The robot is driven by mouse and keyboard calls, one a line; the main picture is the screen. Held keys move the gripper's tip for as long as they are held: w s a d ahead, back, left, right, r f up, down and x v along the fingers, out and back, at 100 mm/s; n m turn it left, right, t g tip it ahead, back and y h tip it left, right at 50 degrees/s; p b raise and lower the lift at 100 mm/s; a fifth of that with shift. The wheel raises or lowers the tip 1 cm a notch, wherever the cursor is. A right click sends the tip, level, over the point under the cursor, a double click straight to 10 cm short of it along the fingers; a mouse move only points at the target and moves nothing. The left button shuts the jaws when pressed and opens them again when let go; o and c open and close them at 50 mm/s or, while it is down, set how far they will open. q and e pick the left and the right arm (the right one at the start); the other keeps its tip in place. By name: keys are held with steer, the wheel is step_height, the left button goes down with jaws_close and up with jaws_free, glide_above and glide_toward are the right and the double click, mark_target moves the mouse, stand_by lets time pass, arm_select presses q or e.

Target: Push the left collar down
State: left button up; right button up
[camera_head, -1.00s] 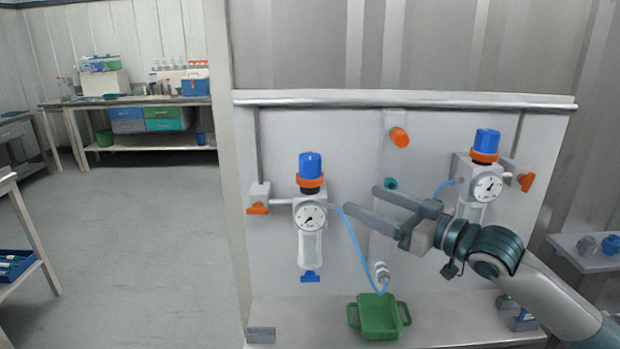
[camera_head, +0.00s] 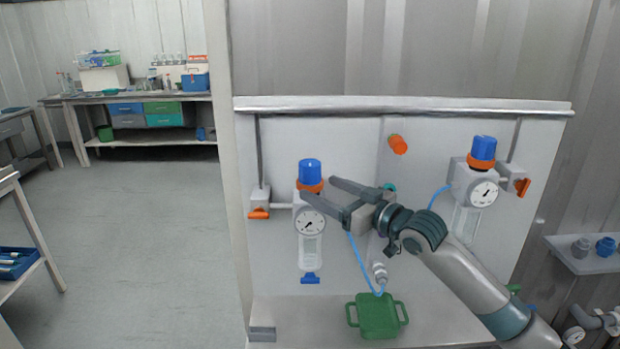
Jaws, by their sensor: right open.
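The left vessel hangs on the panel with a blue cap (camera_head: 310,171), an orange collar (camera_head: 311,186) under it, a round gauge (camera_head: 310,221) and a clear bowl (camera_head: 310,249). My right gripper (camera_head: 317,190) is open, its two fingers pointing left. In the picture the upper fingertip is just right of the orange collar and the lower one overlaps the vessel body below it. I cannot tell whether they touch. The right vessel has its own blue cap (camera_head: 484,148) and orange collar (camera_head: 480,163). My left gripper is not in view.
A green tray (camera_head: 378,316) sits on the ledge below. A light blue hose (camera_head: 361,262) hangs from the left vessel to a fitting. Orange valve handles (camera_head: 259,214) and an orange knob (camera_head: 398,144) stick out of the panel. The floor at left is clear.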

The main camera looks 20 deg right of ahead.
mark_target(310, 183)
steer(key=shift+p+x, duration=0.6)
steer(key=shift+x, duration=2.1)
steer(key=c, duration=1.4)
steer(key=shift+f, duration=0.85)
steer(key=shift+c, duration=0.6)
steer(key=o, duration=1.5)
